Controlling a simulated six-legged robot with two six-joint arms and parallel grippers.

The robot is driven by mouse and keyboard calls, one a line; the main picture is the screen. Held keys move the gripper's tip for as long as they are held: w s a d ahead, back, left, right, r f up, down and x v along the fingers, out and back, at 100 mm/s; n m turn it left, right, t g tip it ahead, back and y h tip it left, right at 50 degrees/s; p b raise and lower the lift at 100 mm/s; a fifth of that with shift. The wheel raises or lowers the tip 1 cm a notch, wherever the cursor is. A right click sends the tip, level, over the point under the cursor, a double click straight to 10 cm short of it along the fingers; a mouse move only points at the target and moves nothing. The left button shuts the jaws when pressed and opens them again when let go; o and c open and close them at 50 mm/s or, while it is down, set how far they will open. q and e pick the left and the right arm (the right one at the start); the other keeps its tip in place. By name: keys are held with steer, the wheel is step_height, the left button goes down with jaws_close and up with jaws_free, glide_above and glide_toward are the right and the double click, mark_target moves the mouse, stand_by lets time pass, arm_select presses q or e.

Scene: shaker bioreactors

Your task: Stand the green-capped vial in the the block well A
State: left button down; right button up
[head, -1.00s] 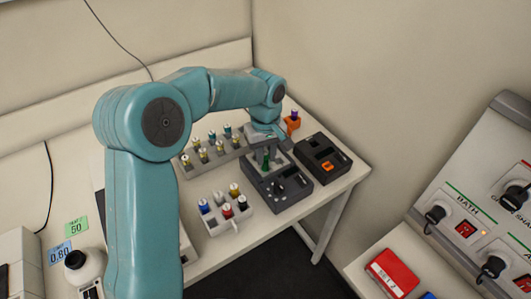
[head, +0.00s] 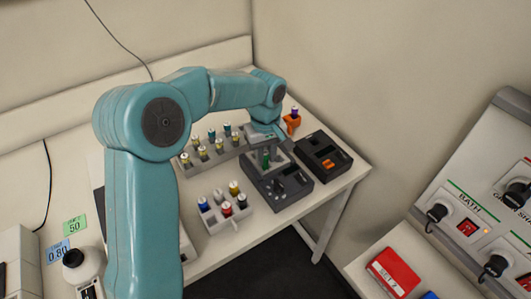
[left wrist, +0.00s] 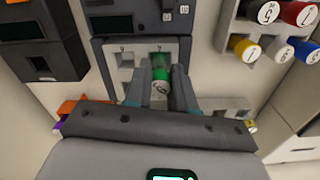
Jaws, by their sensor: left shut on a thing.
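The green-capped vial (head: 266,159) is held by my left gripper over the light grey well block at the back of a dark device. In the left wrist view its green part (left wrist: 161,73) shows between the two fingers of my left gripper (left wrist: 162,88), which are shut on it. The well block (left wrist: 124,60) has several square wells with small labels I cannot read for certain. The vial is over or in a well on the near side; I cannot tell how deep it sits. My right gripper is not in view.
A dark box with an orange part (head: 321,157) stands right of the device. A grey rack (head: 212,160) with several vials stands left, and a smaller rack (head: 228,219) of coloured caps stands in front. An orange holder (head: 291,124) with a purple-capped vial is behind.

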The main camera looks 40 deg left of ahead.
mark_target(265, 153)
arm_select(q)
steer(key=shift+f+b, duration=0.4)
steer(key=shift+f, duration=0.3)
steer(key=c, duration=0.9)
jaws_free()
steer(key=shift+o, duration=0.2)
steer(key=shift+r, duration=0.1)
step_height(265, 153, up, 7)
steer(key=p, duration=0.5)
